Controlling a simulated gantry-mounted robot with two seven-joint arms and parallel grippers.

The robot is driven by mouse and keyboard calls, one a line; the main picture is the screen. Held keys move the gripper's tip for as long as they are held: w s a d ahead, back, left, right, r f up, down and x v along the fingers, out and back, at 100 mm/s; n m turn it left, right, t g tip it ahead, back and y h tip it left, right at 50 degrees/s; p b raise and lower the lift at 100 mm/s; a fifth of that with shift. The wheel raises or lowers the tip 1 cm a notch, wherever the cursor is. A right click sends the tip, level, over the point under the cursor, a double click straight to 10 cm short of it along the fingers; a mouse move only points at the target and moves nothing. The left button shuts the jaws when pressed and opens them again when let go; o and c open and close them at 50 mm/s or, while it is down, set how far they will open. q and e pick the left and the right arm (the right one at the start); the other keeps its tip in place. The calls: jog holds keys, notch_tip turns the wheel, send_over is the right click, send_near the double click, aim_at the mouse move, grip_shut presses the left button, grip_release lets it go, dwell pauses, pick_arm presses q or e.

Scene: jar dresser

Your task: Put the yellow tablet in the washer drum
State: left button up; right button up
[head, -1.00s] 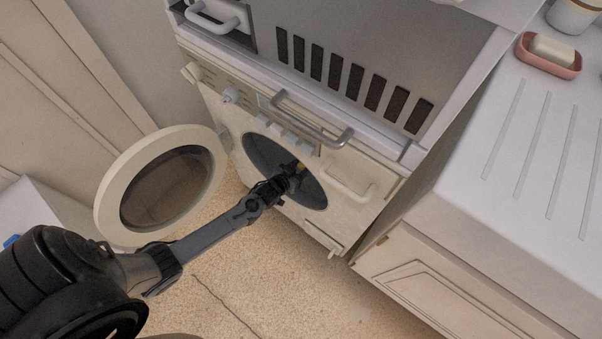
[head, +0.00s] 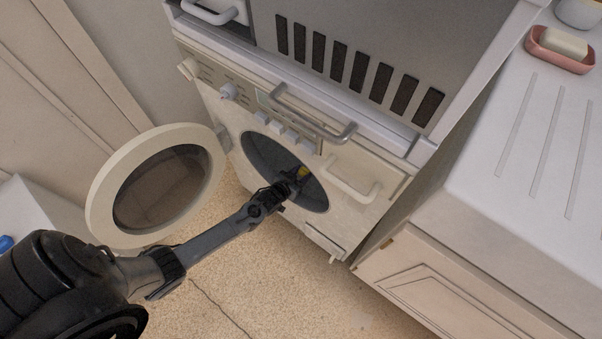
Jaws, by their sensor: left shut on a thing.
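The washer (head: 232,120) stands in the middle with its round door (head: 105,205) swung open to the left. The drum opening (head: 262,158) is dark. My left gripper (head: 298,178) is at the drum opening, reaching in from the lower left. The gripper hides part of the tablet. I cannot tell how deep inside the opening the tablet is. My right gripper is not in view.
A grey slotted panel (head: 345,30) and handle bars (head: 310,122) are above the drum opening. A white counter (head: 480,190) with a pink soap dish (head: 570,63) is at the right, over a cabinet (head: 430,285). The floor (head: 270,285) below the washer is clear.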

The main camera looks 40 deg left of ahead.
pick_arm(q)
jog(key=o, duration=1)
jog(key=shift+r+p, duration=0.3)
jog(key=shift+r, duration=0.1)
jog(key=a+r+p+v, duration=0.1)
jog(key=p+v, duration=0.5)
jog(key=v, duration=0.5)
jog(key=s+d+r+g, duration=0.3)
jog(key=s+d+r, duration=0.1)
jog(key=s+r, duration=0.1)
jog(key=s+d+r+m+g, duration=0.1)
jog(key=s+d+r+g, duration=0.2)
jog(key=s+r, duration=0.2)
jog(key=s+d+r+m+g+h, duration=0.1)
jog(key=s+d+r+g, duration=0.3)
jog(key=r, duration=0.6)
jog(key=shift+s+d+p, duration=0.3)
jog(key=shift+s+p, duration=0.1)
jog(key=shift+s, duration=0.55)
jog(key=shift+r, duration=0.1)
